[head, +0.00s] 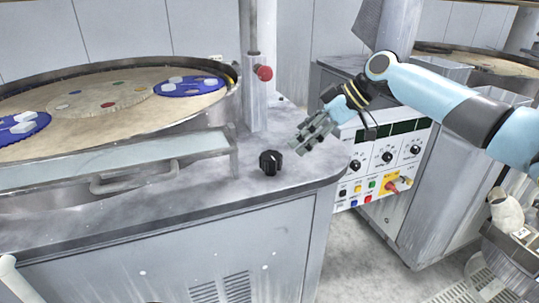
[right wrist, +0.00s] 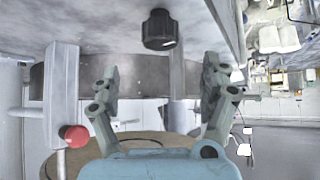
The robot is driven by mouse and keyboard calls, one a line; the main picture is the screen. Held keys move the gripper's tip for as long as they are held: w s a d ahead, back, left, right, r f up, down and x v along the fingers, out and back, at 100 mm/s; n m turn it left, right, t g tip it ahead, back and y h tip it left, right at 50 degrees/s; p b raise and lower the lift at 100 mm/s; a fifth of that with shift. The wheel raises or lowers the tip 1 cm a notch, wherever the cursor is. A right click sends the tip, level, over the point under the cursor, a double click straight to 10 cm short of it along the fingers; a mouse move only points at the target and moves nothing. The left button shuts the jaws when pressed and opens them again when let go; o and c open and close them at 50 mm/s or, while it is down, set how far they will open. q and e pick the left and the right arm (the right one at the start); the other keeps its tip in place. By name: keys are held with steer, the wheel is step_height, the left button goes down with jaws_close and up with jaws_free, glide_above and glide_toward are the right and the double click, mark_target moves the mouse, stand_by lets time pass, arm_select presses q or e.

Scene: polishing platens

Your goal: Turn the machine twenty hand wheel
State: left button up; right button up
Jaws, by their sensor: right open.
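The hand wheel is a small black fluted knob (head: 270,162) on the grey bench top of the machine, near its right corner. In the right wrist view the knob (right wrist: 160,29) is at the top middle, beyond the open fingers. My right gripper (head: 304,148) is just right of the knob and a little above the bench top, apart from it. In the right wrist view my right gripper (right wrist: 160,82) has its two fingers spread with nothing between them. My left gripper is not in view.
A round polishing platen (head: 100,105) with blue carriers is at the left. A post with a red knob (head: 264,73) stands behind the hand wheel. A control panel (head: 388,160) with dials and coloured buttons is at the right. The bench top around the hand wheel is clear.

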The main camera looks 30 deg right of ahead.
mark_target(274, 155)
steer(key=p+x, duration=0.1)
steer(key=x, duration=0.9)
steer(key=shift+w+a+f, duration=0.15)
steer(key=shift+f, duration=0.1)
steer(key=shift+c, duration=0.4)
steer(key=c, duration=1.1)
